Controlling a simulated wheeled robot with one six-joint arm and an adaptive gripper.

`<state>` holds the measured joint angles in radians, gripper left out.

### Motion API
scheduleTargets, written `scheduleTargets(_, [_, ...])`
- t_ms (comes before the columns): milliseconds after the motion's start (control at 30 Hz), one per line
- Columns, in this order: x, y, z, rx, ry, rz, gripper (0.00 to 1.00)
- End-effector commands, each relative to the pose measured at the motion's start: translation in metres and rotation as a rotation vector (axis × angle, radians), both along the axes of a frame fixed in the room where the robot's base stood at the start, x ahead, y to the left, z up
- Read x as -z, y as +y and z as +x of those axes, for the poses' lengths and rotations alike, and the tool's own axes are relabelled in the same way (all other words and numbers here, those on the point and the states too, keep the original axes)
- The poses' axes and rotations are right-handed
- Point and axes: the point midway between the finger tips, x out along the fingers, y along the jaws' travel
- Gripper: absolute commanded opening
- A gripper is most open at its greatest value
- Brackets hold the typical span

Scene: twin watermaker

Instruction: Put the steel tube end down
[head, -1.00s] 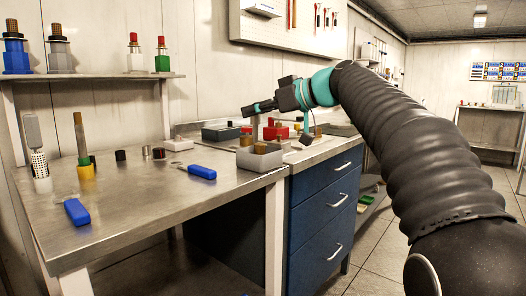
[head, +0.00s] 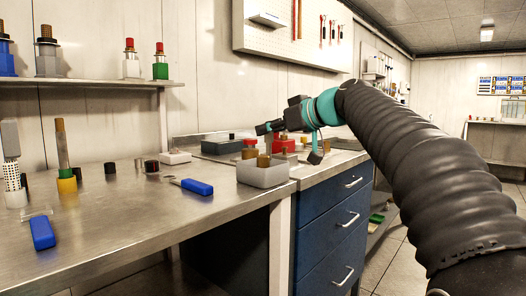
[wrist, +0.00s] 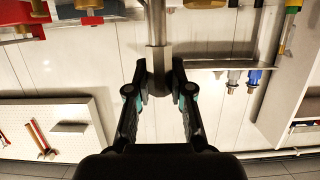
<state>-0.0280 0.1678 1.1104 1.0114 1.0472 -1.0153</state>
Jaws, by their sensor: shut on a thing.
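My gripper (wrist: 159,82) is shut on the steel tube (wrist: 157,32) in the wrist view. The tube is a slim grey metal piece with a thicker section between the fingers, and it runs to the picture's top edge. Its far end is out of that view. In the head view my gripper (head: 262,129) is above the back of the workbench, over the area of the grey tray. The tube is too small and crowded there to make out clearly, and I cannot tell whether it touches anything below.
A grey tray (head: 263,178) holds brown-topped pieces; red blocks (head: 283,146) stand behind it. A blue-handled tool (head: 197,187) and a blue block (head: 42,233) lie on the steel bench (head: 130,225). A blue drawer cabinet (head: 335,235) stands below. The bench's front middle is clear.

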Motion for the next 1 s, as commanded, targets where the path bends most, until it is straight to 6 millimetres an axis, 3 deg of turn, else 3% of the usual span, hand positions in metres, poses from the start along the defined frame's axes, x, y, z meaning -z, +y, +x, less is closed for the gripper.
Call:
scheduleTargets(133, [0.008, 0.014, 0.005, -0.002, 0.001, 0.000, 0.00])
scheduleTargets(500, [0.047, 0.016, 0.006, 0.000, 0.002, 0.001, 0.00])
scheduleTargets(967, [0.054, 0.016, 0.006, -0.001, 0.000, 0.000, 0.00])
scheduleTargets(1000, [0.054, 0.016, 0.006, -0.001, 0.000, 0.000, 0.23])
